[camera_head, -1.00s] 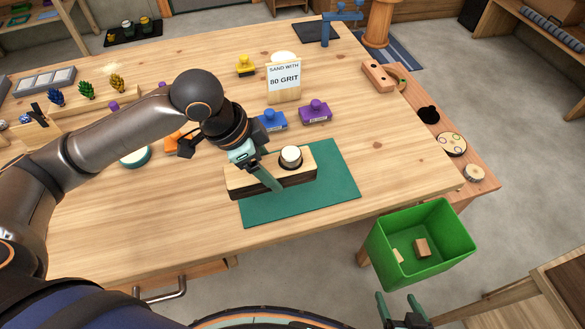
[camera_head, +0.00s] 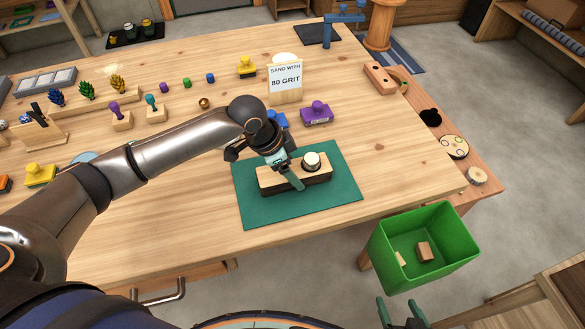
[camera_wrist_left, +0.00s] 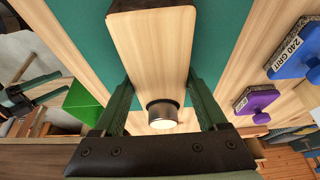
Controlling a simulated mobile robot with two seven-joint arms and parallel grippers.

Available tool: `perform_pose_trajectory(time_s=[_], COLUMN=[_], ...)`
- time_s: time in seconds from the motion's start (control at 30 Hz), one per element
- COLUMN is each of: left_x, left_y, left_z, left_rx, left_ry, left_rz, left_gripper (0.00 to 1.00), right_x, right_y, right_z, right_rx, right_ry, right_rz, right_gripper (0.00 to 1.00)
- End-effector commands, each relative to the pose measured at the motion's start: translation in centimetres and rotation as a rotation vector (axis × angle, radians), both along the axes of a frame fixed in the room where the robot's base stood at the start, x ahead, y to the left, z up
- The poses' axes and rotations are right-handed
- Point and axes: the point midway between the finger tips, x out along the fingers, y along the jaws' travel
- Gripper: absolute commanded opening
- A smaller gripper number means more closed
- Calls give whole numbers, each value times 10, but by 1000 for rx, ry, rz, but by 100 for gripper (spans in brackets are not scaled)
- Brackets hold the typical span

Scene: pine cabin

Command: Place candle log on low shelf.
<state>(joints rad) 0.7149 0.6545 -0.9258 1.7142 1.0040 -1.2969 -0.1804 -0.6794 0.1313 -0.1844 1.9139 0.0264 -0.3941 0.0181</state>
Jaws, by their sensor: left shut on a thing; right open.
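The candle log is a pale wooden block with dark bark sides (camera_head: 266,177), with a white candle (camera_head: 312,160) in a dark cup near its right end. My left gripper (camera_head: 287,174) is shut across it. The log is over the green mat (camera_head: 345,190); I cannot tell if it touches it. In the left wrist view the log (camera_wrist_left: 155,55) sits between my two fingers, the candle (camera_wrist_left: 162,118) nearest the palm. A lower wooden ledge (camera_head: 465,196) runs along the bench's right side; I cannot tell whether it is the low shelf. My right gripper (camera_head: 400,310) is open and empty at the bottom.
A green bin (camera_head: 430,255) with small wood blocks stands right of the bench. The ledge holds a round wooden disc (camera_head: 453,146) and a small log slice (camera_head: 476,176). A purple stamp-like block (camera_head: 317,113) and an "80 GRIT" sign (camera_head: 285,80) stand behind the mat.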

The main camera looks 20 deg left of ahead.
Motion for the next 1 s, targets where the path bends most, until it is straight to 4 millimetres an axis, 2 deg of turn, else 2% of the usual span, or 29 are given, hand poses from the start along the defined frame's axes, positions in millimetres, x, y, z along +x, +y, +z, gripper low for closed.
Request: perform_pose_trajectory(time_s=[0.27, 0.3, 0.5, 0.8, 1.0], left_x=[1, 0, 0, 1, -5], left_y=[0, 0, 0, 0, 9], left_z=[-1, -2, -2, 1, 29], left_rx=[-2, -1, -1, 0, 0], left_ry=[-2, -1, -1, -3, -5], left_rz=[0, 0, 0, 0, 0], left_gripper=[5, 77, 100, 100, 100], right_x=[0, 0, 0, 0, 0], right_y=[0, 0, 0, 0, 0], right_z=[1, 1, 1, 0, 5], right_rx=[0, 0, 0, 0, 0], right_ry=[0, 0, 0, 0, 0], right_rz=[0, 0, 0, 0, 0], right_gripper=[82, 82, 82, 82, 82])
